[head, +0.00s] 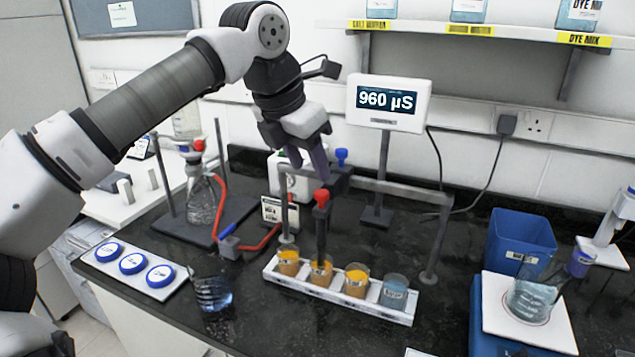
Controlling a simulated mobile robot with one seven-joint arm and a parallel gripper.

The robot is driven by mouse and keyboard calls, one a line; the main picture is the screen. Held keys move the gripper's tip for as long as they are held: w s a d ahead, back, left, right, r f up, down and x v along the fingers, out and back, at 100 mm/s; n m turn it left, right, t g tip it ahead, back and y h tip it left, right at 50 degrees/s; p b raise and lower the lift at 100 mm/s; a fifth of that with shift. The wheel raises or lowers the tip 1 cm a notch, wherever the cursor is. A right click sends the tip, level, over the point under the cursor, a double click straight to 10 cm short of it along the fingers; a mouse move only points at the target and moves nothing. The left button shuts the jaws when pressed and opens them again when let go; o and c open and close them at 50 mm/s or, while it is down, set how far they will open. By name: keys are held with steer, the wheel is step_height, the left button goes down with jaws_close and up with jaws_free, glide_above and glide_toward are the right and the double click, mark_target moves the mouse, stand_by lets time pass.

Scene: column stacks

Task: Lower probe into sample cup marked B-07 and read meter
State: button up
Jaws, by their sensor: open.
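A dark probe with a red cap (321,198) hangs upright at the grey gantry (390,187). Its lower end reaches the second sample cup from the left (320,274); I cannot tell how deep it sits. That cup holds orange liquid, as do the first cup (288,264) and third cup (355,282); the fourth cup (394,292) is blue-grey. The cup labels are too small to read, so I cannot tell which is B-07. The meter (388,103) reads 960 µS. My gripper (311,168) is open, just above the red cap and apart from it.
The cups stand in a white rack (340,300). A glass of blue liquid (211,292) and a strip of blue-rimmed round lids (132,263) are left. A flask (205,200) with red tubing stands behind. A blue bin (520,243) and a beaker (530,300) are right.

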mark_target(320, 193)
steer(key=x, duration=0.6)
steer(key=shift+p, duration=0.35)
steer(key=shift+c, duration=0.4)
jaws_close()
